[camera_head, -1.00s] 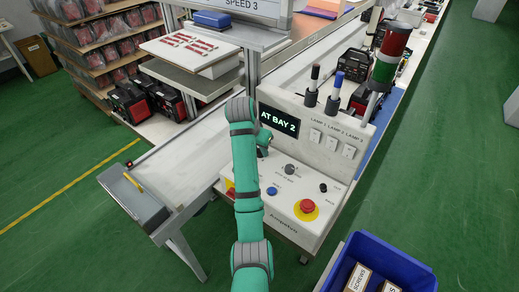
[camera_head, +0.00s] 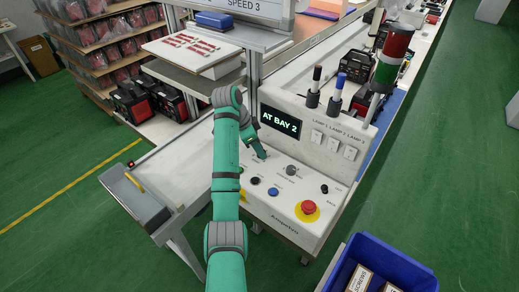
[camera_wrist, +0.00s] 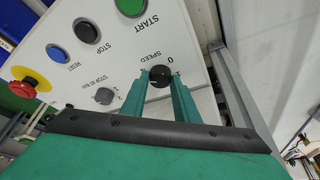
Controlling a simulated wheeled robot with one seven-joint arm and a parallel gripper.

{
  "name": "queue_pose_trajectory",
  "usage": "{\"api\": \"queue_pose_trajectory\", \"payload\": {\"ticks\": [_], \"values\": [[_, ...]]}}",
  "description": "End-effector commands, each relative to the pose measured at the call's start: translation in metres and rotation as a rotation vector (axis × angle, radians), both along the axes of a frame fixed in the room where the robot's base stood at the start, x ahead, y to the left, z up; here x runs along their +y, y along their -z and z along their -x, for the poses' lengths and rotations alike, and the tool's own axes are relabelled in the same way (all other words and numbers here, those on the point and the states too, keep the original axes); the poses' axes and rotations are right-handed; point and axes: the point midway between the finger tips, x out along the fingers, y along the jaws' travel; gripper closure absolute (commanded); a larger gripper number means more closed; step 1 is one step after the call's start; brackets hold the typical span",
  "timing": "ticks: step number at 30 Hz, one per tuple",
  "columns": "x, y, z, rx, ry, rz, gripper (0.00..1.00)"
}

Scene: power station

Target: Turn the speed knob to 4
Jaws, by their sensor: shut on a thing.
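The black speed knob (camera_wrist: 160,76) sits on the white control panel (camera_wrist: 190,42), under the label SPEED, with a 0 above it in the wrist view. My gripper (camera_wrist: 161,80) has one finger on each side of the knob and is shut on it. Which number the knob points to is too small to tell. In the head view my gripper (camera_head: 262,154) reaches down to the back left of the panel, and the knob is hidden there. A sign (camera_head: 262,5) at the top reads SPEED 3.
The panel also carries a green START button (camera_wrist: 131,7), a black STOP button (camera_wrist: 87,29), a blue RESET button (camera_wrist: 57,54), a grey selector knob (camera_wrist: 104,95) and a red emergency button (camera_head: 308,207). A screen (camera_head: 281,120) reads AT BAY 2.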

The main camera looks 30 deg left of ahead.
Motion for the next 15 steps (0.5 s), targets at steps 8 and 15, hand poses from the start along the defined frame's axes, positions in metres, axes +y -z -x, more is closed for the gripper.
{"api": "queue_pose_trajectory", "payload": {"ticks": [8,15], "values": [[-0.0005,-0.0002,-0.0008,-0.001,0.044,-0.001,0.95],[-0.0005,0.0001,-0.0008,-0.001,0.046,-0.001,0.95]]}}
